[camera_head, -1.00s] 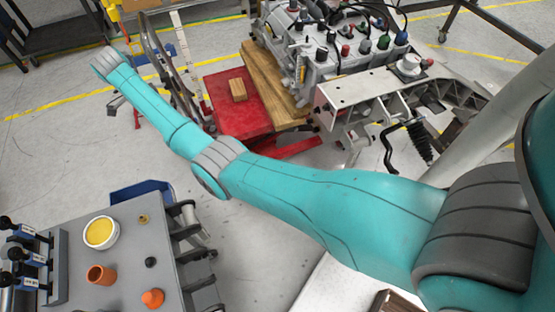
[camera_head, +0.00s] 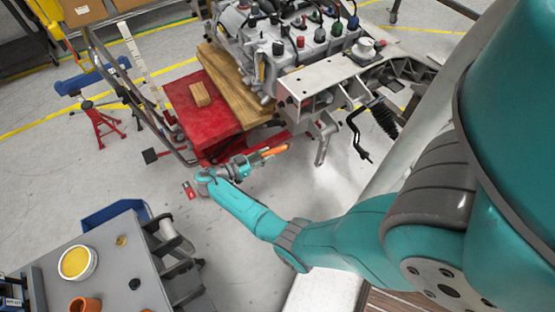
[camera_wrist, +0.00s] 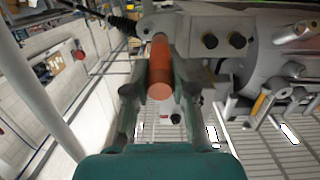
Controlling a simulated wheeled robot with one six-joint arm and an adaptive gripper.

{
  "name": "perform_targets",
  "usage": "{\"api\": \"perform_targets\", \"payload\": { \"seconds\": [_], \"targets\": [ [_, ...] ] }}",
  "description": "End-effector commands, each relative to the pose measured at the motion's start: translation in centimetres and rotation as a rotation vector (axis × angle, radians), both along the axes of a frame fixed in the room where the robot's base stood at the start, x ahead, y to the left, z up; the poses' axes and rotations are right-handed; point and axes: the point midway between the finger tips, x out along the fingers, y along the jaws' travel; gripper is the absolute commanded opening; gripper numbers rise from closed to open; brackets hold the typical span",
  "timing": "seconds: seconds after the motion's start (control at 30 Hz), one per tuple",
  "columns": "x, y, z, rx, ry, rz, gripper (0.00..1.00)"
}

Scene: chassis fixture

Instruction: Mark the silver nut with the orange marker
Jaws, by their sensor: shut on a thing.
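The orange marker (camera_head: 274,151) is held in my gripper (camera_head: 258,157), near the front of the chassis fixture (camera_head: 318,82). The wrist view shows the marker (camera_wrist: 160,72) as an orange cylinder between the two fingers of my gripper (camera_wrist: 160,48), which are shut on it. It points away from the wrist camera, so its tip is hard to make out. I cannot pick out the silver nut with certainty in either view. A grey metal plate with two dark round holes (camera_wrist: 223,41) lies just right of the fingers in the wrist view.
A red lift table (camera_head: 193,125) with a wooden block (camera_head: 201,94) stands behind the gripper. A dark hanging spring part (camera_head: 384,119) is to its right. The grey cart (camera_head: 105,262) at lower left carries a yellow-filled bowl (camera_head: 77,263) and an orange cup (camera_head: 85,304).

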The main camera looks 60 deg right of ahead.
Motion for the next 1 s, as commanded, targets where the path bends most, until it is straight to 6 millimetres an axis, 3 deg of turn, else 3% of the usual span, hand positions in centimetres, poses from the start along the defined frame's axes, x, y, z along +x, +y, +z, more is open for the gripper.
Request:
{"api": "perform_targets", "payload": {
  "seconds": [0.03, 0.2, 0.53, 1.0],
  "targets": [
    [-1.6, -0.2, -0.2, -0.025, 0.018, 0.004, 0.00],
    [-4.3, -0.4, -0.1, -0.080, 0.049, 0.018, 0.00],
    [-5.3, -1.0, -0.1, -0.093, 0.056, 0.023, 0.00],
    [-6.8, -3.5, -0.1, -0.092, 0.055, 0.022, 0.00]
  ]
}}
